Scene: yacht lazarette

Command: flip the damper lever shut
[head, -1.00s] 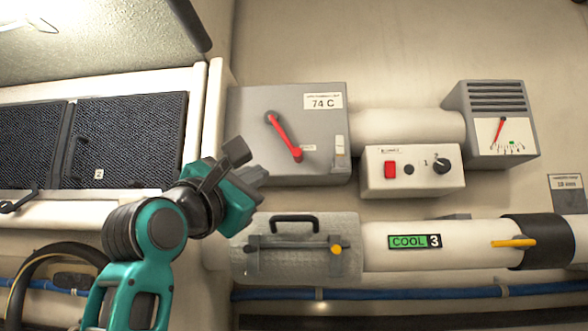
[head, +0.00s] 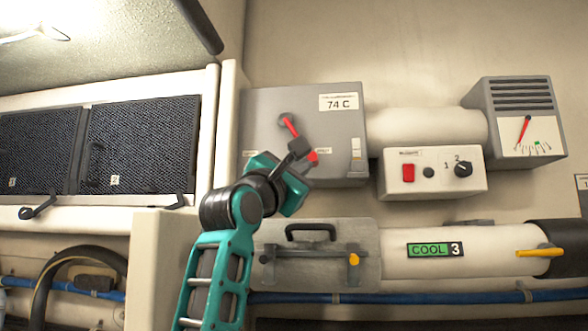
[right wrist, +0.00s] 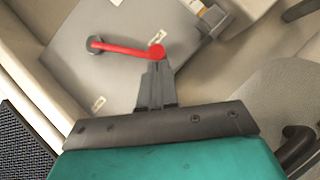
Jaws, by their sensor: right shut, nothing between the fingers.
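The damper lever is a red lever (head: 289,126) on the front of a grey box (head: 262,112) labelled 74 C. It runs from a grey pivot at its upper left down to a red knob at its lower right. My right gripper (head: 300,148) is in front of the lever and hides its middle in the head view. In the right wrist view the whole red lever (right wrist: 125,49) shows, and the shut, empty fingertips (right wrist: 157,64) are right at its knob. I cannot tell whether they touch. My left gripper is not in view.
A white control box (head: 437,172) with a red switch and black knob is to the right, below a pale duct (head: 428,133). A gauge box (head: 514,108) is at far right. Below are a handled grey cover (head: 318,268) and a COOL 3 pipe (head: 400,253).

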